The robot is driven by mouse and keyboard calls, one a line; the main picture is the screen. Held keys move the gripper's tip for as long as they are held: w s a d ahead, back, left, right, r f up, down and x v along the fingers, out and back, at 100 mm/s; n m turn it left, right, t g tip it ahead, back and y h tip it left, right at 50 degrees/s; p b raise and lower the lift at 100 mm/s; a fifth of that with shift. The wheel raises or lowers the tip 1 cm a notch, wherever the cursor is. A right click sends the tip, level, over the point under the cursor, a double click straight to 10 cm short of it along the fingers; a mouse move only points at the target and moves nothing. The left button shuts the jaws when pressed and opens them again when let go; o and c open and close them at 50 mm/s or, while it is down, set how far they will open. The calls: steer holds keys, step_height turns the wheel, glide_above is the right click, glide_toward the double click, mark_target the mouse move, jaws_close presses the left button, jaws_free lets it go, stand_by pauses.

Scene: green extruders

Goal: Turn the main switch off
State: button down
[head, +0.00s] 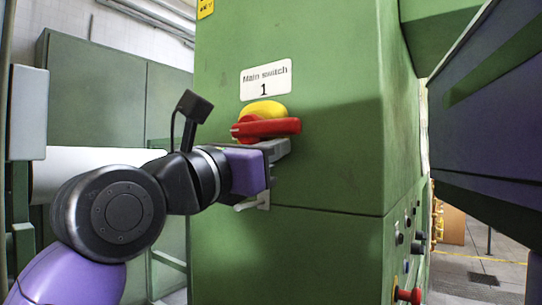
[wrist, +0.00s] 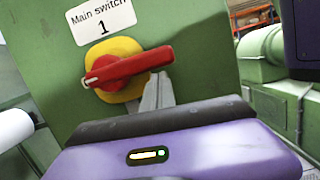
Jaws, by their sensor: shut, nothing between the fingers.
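The main switch is a red rotary handle (head: 268,127) on a yellow round plate (head: 264,108), on the green cabinet under a white label reading "Main switch 1" (head: 266,79). The handle lies about horizontal in the head view. In the wrist view the red handle (wrist: 128,67) is tilted slightly up to the right, over the yellow plate (wrist: 112,47). My gripper (head: 284,148) is shut and empty, just below the handle's right part. In the wrist view its fingertips (wrist: 159,78) reach up to the handle's underside; whether they touch it I cannot tell.
The green cabinet face (head: 300,240) is flat and bare around the switch. Several buttons, one a red knob (head: 410,295), are on its side face at lower right. A dark machine panel (head: 490,140) juts in at the right. Grey-green cabinets (head: 118,100) stand behind at left.

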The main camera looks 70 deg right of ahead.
steer(key=shift+a+r, duration=0.1)
steer(key=shift+r, duration=0.2)
stand_by(0.4)
steer(key=w+a+f+b, duration=0.2)
steer(key=a+f+b, duration=0.3)
steer(key=a, duration=0.4)
steer(key=shift+w+a+f, duration=0.15)
steer(key=shift+f, duration=0.7)
